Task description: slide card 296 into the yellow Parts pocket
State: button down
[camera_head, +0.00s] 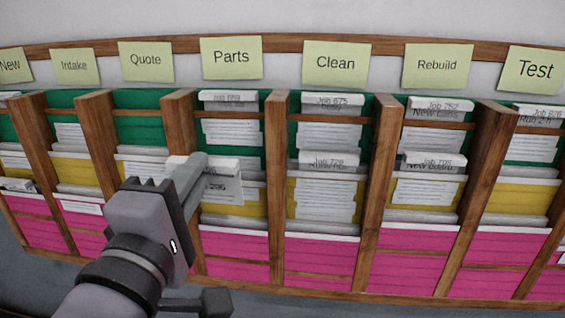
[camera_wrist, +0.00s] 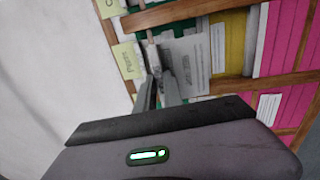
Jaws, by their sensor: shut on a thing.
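My gripper (camera_head: 196,165) is shut on a white card (camera_head: 224,188) in front of the Parts column. The card's number is partly hidden by my gripper, but its end reads like 296. The card hangs in front of the yellow Parts pocket (camera_head: 250,203) and covers its left part. I cannot tell whether its lower edge is inside the pocket. In the wrist view the card (camera_wrist: 190,62) shows just beyond my fingers (camera_wrist: 163,85), with the yellow pocket (camera_wrist: 233,45) beside it. The Parts label (camera_head: 231,58) is above the column.
Wooden dividers (camera_head: 278,160) separate the columns. A card marked Job and a number (camera_head: 230,130) stands in the green Parts pocket above. The yellow Clean pocket (camera_head: 292,200) and yellow Rebuild pocket (camera_head: 460,196) hold cards. Pink pockets (camera_head: 235,245) lie below.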

jog(key=shift+w+d+f+b, duration=0.15)
jog(key=shift+w, duration=1.6)
jog(key=shift+w+d+f+b, duration=0.1)
jog(key=shift+w+d+b, duration=0.1)
jog(key=shift+w, duration=1.55)
jog(key=shift+w+d+f+b, duration=0.1)
jog(key=shift+w+f+b, duration=0.05)
jog(key=shift+w, duration=1.6)
jog(key=shift+f+b, duration=0.1)
jog(key=shift+b, duration=0.8)
jog(key=shift+b, duration=0.3)
jog(key=shift+f+b, duration=2.25)
jog(key=shift+b, duration=0.5)
jog(key=c, duration=1.4)
grip_release()
